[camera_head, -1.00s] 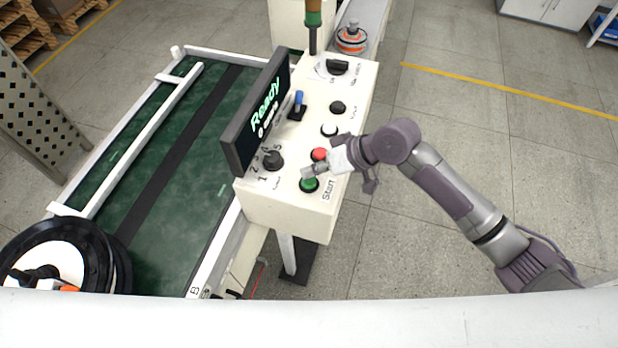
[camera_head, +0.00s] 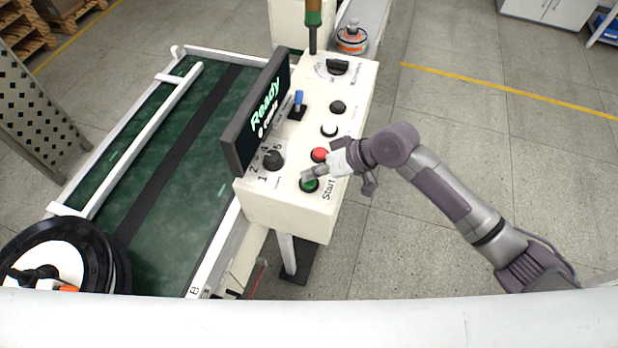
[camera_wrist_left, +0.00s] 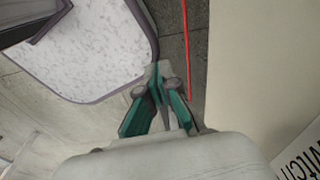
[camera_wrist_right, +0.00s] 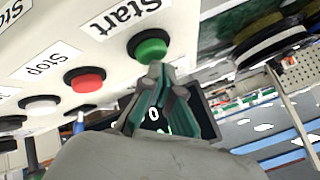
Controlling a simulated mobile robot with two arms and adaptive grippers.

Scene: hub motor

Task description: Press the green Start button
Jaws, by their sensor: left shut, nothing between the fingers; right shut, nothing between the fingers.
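The green Start button (camera_head: 309,185) is at the near end of the white control panel (camera_head: 288,208), beside the "Start" label. My right gripper (camera_head: 308,174) is shut and empty, its tips just over the button in the head view. In the right wrist view the closed fingertips (camera_wrist_right: 158,68) are at the lower edge of the green button (camera_wrist_right: 148,46); I cannot tell whether they touch it. The display (camera_head: 262,110) reads "Ready". My left gripper (camera_wrist_left: 158,72) shows only in the left wrist view, shut and empty, away from the button.
A blue-tipped switch (camera_head: 298,104) and more controls are farther back. A green conveyor (camera_head: 165,200) runs left of the panel.

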